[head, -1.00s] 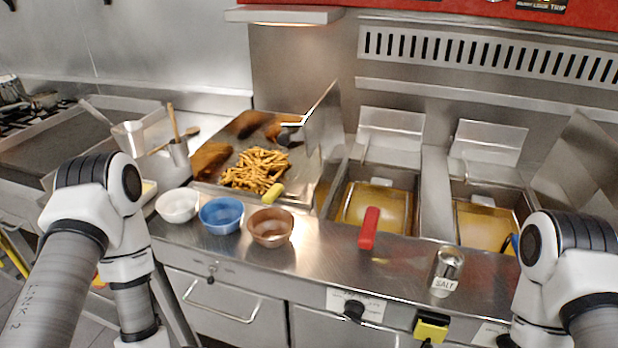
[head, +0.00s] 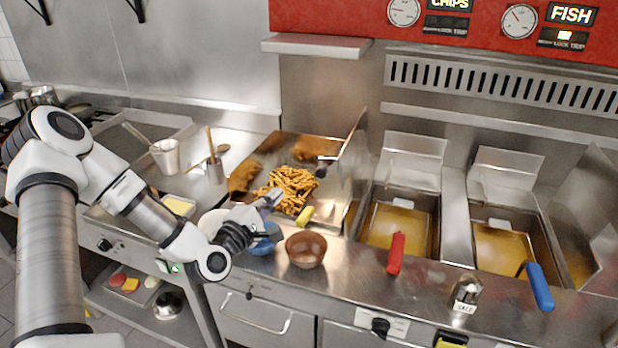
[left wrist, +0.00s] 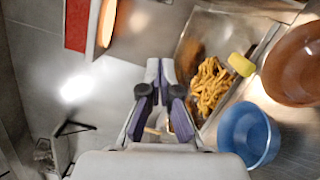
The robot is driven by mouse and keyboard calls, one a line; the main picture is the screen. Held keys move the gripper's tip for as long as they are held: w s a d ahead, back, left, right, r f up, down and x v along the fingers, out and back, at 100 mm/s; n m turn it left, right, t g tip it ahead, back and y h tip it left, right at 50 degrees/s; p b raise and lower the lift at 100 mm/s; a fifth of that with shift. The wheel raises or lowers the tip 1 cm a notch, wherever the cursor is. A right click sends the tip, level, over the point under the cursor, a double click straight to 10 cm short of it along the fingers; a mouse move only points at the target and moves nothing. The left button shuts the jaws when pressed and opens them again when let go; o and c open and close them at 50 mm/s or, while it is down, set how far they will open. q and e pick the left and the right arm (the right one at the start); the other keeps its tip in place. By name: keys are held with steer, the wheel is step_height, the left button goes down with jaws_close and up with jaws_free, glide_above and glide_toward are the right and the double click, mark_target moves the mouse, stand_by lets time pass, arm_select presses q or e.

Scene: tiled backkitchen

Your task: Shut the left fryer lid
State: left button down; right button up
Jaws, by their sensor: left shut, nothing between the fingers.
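The left fryer (head: 398,222) holds a basket in yellow oil, with a red handle (head: 396,253) toward the front. A flat steel panel, which looks like its lid (head: 414,148), stands raised at the back of the well, so the left fryer is open. My left gripper (head: 272,197) is shut and empty, in front of the fries tray and above the blue bowl, well left of the lid. In the left wrist view its fingers (left wrist: 160,68) are together beside the fries. My right gripper is out of view.
The right fryer (head: 503,247) has a raised panel (head: 507,172) and a blue handle (head: 540,287). A tray of fries (head: 291,188), a brown bowl (head: 306,249), a blue bowl (head: 268,240) and a salt shaker (head: 466,291) stand on the counter. A side panel (head: 352,150) rises between tray and left fryer.

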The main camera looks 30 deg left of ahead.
arm_select(q)
steer(key=w+d+r+p, duration=0.1)
steer(key=w+d+p, duration=0.2)
steer(key=w, duration=0.5)
steer(key=shift+w+d+r, duration=0.15)
steer(key=shift+r, duration=0.15)
steer(key=shift+w, duration=0.1)
